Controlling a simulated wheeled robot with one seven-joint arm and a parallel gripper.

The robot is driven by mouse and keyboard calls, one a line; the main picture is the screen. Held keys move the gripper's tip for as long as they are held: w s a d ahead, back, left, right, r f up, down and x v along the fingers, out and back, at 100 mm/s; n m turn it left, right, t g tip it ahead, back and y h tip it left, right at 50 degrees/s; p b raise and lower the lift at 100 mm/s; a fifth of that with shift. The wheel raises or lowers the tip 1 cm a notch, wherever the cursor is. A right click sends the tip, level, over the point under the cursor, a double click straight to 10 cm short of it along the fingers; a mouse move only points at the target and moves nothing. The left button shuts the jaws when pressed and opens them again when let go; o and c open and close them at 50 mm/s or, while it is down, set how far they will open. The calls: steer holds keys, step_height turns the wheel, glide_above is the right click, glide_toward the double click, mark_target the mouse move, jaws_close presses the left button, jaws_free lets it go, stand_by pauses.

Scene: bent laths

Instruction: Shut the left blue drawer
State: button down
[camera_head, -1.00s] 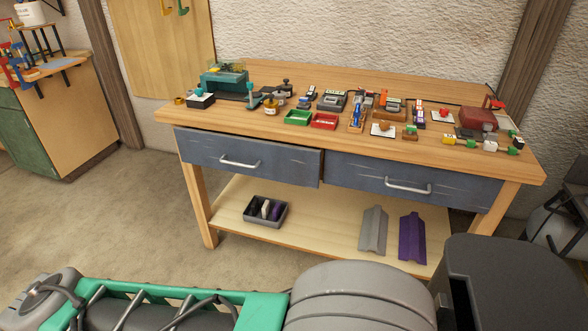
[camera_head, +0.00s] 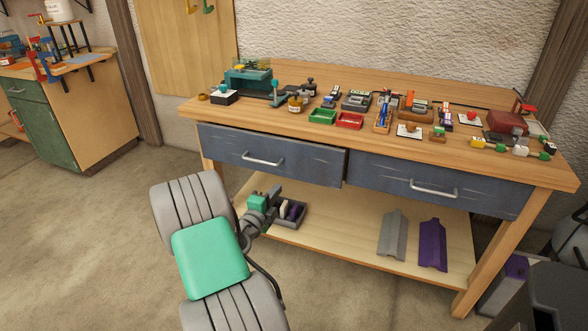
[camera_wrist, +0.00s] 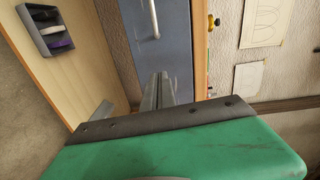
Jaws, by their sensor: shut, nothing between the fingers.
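The left blue drawer (camera_head: 300,160) is in the bench's front, with a silver bar handle (camera_head: 262,160). Its front stands a little proud of the right blue drawer (camera_head: 450,190), and a sliver of its side shows at its right end. My gripper (camera_head: 274,191) is in front of the bench, below the handle in the head view; its fingers are small there. In the wrist view my gripper (camera_wrist: 158,82) is shut and empty, its fingertips over the drawer front (camera_wrist: 173,40). The handle (camera_wrist: 153,18) lies beyond them. I cannot tell whether they touch the drawer.
The benchtop (camera_head: 210,112) carries many small tools and trays. On the lower shelf (camera_head: 340,235) are a divided grey tray (camera_head: 293,222), a grey bent lath (camera_head: 393,235) and a purple one (camera_head: 432,245). A green cabinet (camera_head: 45,130) stands left. Floor in front is clear.

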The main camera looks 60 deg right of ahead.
mark_target(297, 161)
steer(key=shift+m+h, duration=0.3)
steer(key=d, duration=0.4)
steer(key=d+p, duration=0.1)
steer(key=d, duration=0.4)
steer(key=w+d+p, duration=0.1)
steer(key=d, duration=0.4)
steer(key=shift+d, duration=0.25)
